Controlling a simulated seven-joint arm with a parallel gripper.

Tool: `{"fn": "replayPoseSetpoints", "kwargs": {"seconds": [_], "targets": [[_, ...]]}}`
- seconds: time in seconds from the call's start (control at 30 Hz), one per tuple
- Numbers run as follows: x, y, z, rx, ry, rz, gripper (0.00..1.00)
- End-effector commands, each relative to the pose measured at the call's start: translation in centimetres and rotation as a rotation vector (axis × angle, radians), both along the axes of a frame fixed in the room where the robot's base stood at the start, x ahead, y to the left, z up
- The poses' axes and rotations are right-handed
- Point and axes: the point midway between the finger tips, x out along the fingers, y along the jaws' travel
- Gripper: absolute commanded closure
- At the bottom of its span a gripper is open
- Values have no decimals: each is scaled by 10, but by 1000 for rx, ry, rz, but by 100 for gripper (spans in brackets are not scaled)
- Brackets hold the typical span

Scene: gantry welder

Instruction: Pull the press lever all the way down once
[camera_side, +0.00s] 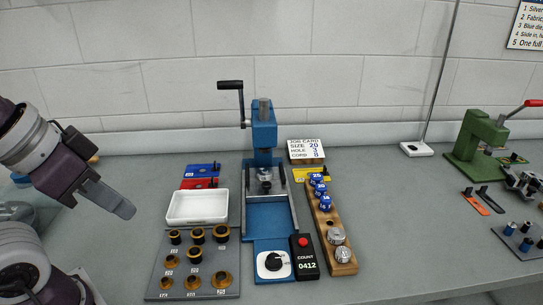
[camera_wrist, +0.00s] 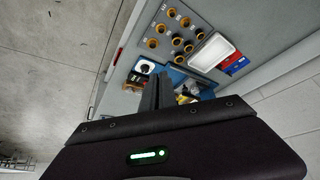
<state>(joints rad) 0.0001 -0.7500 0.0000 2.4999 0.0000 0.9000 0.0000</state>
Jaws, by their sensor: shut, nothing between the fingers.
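The blue press (camera_side: 263,135) stands upright at the middle of the bench against the wall. Its lever (camera_side: 231,86) has a black grip at the upper left, on a thin dark arm that runs down to the press head. My gripper (camera_side: 126,211) is at the left, shut and empty, pointing down to the right. It is well apart from the lever and lower than it. In the wrist view my fingers (camera_wrist: 157,94) are together and partly hide the press; I cannot make out the lever there.
A white tray (camera_side: 197,221) and a grey rack of dark and brass rings (camera_side: 208,281) lie between my gripper and the press. A wooden block (camera_side: 322,230) with blue and silver pieces and a black counter box (camera_side: 304,272) are to the right. A green press (camera_side: 480,140) stands farther right.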

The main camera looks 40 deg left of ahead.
Motion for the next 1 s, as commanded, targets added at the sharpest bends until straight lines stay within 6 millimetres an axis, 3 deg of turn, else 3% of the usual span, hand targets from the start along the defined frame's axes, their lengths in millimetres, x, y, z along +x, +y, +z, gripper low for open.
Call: {"fn": "replayPoseSetpoints", "kwargs": {"seconds": [0.07, 0.17, 0.27, 0.4, 0.6, 0.7, 0.83, 1.0], "targets": [[5, 1, 6, -8, -2, 8, 100], [32, 8, 33, -50, -7, 57, 100], [83, 28, 77, -109, -13, 165, 100], [164, 72, 127, -147, -30, 361, 100], [267, 130, 170, -75, -98, 620, 100], [305, 142, 182, -9, -147, 705, 100], [335, 144, 191, 61, -200, 762, 100], [348, 141, 195, 98, -231, 783, 100]]}}
